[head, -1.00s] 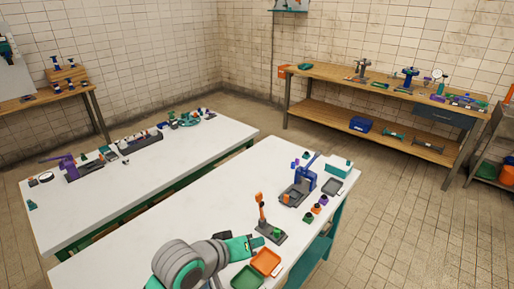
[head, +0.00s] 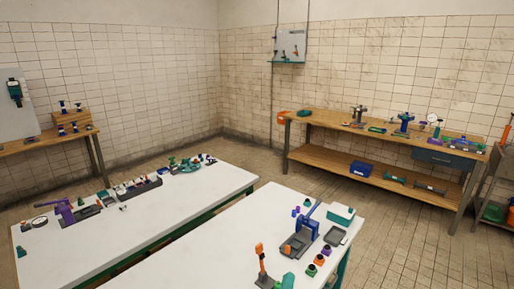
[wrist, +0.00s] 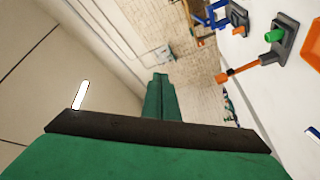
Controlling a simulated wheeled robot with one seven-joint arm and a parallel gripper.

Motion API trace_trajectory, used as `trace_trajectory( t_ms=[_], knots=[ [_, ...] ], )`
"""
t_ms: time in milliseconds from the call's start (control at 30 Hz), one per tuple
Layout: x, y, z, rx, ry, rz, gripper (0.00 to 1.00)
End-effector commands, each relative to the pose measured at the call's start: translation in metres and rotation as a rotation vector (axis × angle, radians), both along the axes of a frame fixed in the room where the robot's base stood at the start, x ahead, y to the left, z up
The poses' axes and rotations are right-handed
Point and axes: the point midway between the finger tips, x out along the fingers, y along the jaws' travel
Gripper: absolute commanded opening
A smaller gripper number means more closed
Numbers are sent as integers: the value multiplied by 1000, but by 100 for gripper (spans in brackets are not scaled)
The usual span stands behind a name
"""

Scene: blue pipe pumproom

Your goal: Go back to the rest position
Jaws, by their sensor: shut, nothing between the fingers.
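My gripper (wrist: 160,78) shows in the wrist view as green fingers reaching out past a dark bar. The fingers are together with nothing between them. They point towards the tiled wall and floor, clear of the table and its objects. In the head view my arm has dropped out of the frame. A small teal piece at the bottom edge there may be my gripper's tip or a part on the table; I cannot tell which.
The near white table (head: 200,258) carries an orange-handled stand (head: 261,265), a blue press (head: 302,235), a teal box (head: 341,214) and small cups. An orange tray (wrist: 313,45) shows at the wrist view's right edge. A second white table (head: 120,224) stands left. Tiled floor lies right.

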Motion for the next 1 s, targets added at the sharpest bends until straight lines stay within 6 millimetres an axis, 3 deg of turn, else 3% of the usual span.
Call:
trace_trajectory(
  t_ms=[367, 600, 800, 1000],
  knots=[
    [-74, 10, -98, 72, 101, 228, 0],
    [-146, 20, -155, 240, 182, 323, 0],
    [-215, 32, -188, 442, 232, 352, 0],
    [-284, 49, -205, 687, 249, 330, 0]
  ],
)
